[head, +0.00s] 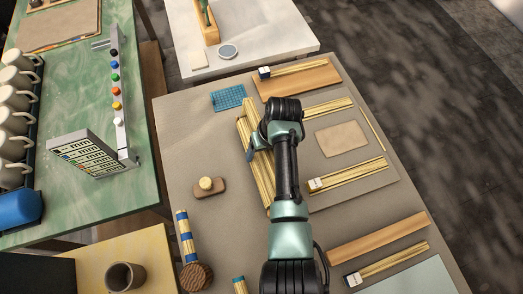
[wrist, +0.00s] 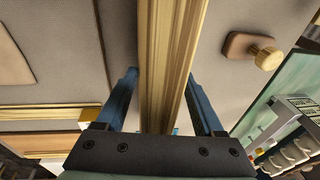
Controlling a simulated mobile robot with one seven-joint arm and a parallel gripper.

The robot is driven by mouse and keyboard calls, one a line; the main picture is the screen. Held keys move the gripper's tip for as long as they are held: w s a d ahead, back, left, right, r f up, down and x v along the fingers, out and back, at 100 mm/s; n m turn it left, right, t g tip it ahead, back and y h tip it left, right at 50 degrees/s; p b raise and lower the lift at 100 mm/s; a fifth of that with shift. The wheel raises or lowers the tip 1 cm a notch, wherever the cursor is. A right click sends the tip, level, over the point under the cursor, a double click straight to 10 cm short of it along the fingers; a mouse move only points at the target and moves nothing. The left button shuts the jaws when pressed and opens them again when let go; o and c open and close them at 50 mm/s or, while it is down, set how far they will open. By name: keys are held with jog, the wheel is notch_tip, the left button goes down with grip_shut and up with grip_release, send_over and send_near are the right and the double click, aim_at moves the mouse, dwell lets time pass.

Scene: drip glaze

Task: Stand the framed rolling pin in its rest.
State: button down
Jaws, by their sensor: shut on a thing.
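My gripper (head: 252,153) is near the middle of the table, shut on a long gold ridged piece (head: 244,124). In the wrist view the same gold piece (wrist: 165,60) runs between the two blue fingers (wrist: 165,100). I cannot tell whether it is the framed rolling pin; its far end is out of the wrist view, and my arm hides part of it in the head view. A round banded roll (head: 187,240) in gold and blue is at the table's front left. No rest can be clearly made out.
A brown block with a round knob (head: 205,184) is left of my gripper; it also shows in the wrist view (wrist: 267,59). A blue grid mat (head: 228,97) lies behind. Gold strip bundles (head: 358,172) and wooden boards (head: 378,238) occupy the right. Table shows bare patches at left.

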jog(key=shift+s+a+f+t+h+p, duration=0.1)
jog(key=shift+a+t+h+p, duration=0.15)
jog(key=shift+h+p, duration=0.6)
jog(key=shift+f+b, duration=0.4)
dwell(0.8)
jog(key=shift+c, duration=0.6)
grip_release()
jog(key=shift+o, duration=0.6)
jog(key=shift+s+f, duration=0.1)
jog(key=shift+s, duration=0.05)
notch_tip(320, 180, up, 7)
jog(key=p, duration=0.7)
